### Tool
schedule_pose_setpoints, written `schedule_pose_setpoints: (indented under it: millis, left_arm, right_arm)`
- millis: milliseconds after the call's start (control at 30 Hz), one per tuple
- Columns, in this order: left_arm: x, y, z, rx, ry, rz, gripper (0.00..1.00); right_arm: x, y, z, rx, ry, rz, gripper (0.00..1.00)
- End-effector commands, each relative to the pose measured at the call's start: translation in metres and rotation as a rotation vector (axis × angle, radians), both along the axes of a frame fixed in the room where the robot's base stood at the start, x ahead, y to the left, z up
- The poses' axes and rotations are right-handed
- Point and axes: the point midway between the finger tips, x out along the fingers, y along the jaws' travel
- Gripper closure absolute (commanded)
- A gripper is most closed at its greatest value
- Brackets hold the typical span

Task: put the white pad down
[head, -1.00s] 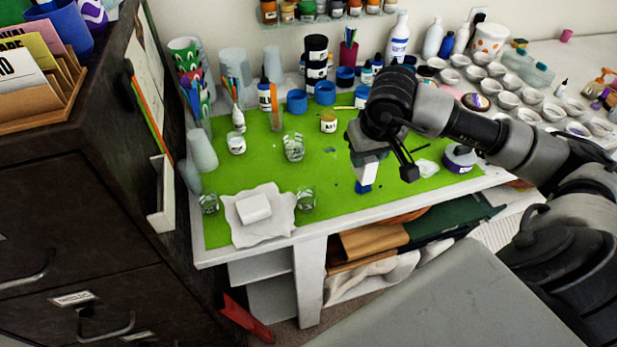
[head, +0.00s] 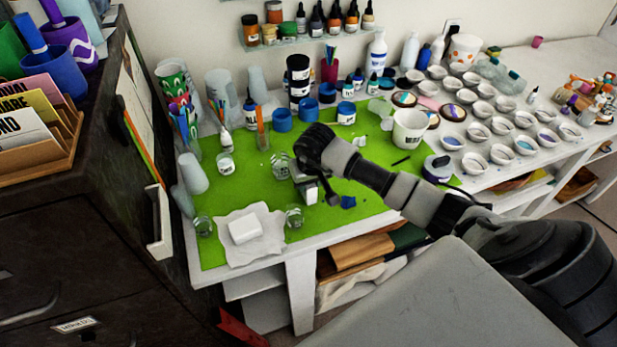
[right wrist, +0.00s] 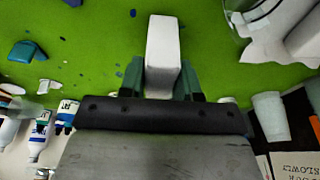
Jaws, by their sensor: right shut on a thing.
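My right gripper (head: 318,196) is over the green mat (head: 235,190), left of the blue piece (head: 347,201) and right of the crumpled white sheet (head: 270,247). In the right wrist view my right gripper (right wrist: 161,82) is shut on the white pad (right wrist: 163,45), which sticks out between its green fingertips. In the head view the arm and fingers mostly hide this pad. Whether it touches the mat is hard to tell. Another white block (head: 245,228) lies on the crumpled sheet. My left gripper is not in view.
Small glasses (head: 293,216) and (head: 204,226) stand beside the sheet, and another glass (head: 280,166) stands behind my gripper. A white cup (head: 409,130) stands at the mat's back right. Several small bowls (head: 502,154) fill the right. The mat's front middle is clear.

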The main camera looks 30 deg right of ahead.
Motion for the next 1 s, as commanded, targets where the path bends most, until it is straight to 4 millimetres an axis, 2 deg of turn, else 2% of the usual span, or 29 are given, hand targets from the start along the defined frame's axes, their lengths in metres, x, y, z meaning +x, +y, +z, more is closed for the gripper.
schedule_pose_setpoints:
  millis: [400, 433, 567, 867, 933, 1000]
  left_arm:
    - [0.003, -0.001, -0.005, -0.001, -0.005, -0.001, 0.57]
    - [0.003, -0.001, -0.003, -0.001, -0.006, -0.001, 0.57]
    - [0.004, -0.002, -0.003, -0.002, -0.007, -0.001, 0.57]
    - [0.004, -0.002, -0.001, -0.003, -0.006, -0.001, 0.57]
    - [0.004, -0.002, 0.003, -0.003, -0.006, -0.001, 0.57]
    - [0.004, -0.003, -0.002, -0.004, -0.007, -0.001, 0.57]
  right_arm:
    - [0.000, -0.001, -0.007, -0.002, -0.002, 0.001, 1.00]
    - [0.000, 0.000, -0.005, 0.000, -0.001, 0.000, 0.63]
    - [0.000, 0.000, -0.005, 0.000, -0.001, 0.000, 0.43]
    - [0.000, 0.000, -0.003, 0.000, -0.001, 0.000, 0.42]
    - [0.000, 0.000, 0.001, 0.001, 0.000, -0.001, 0.42]
    - [-0.001, -0.001, 0.007, -0.001, -0.005, 0.001, 0.42]
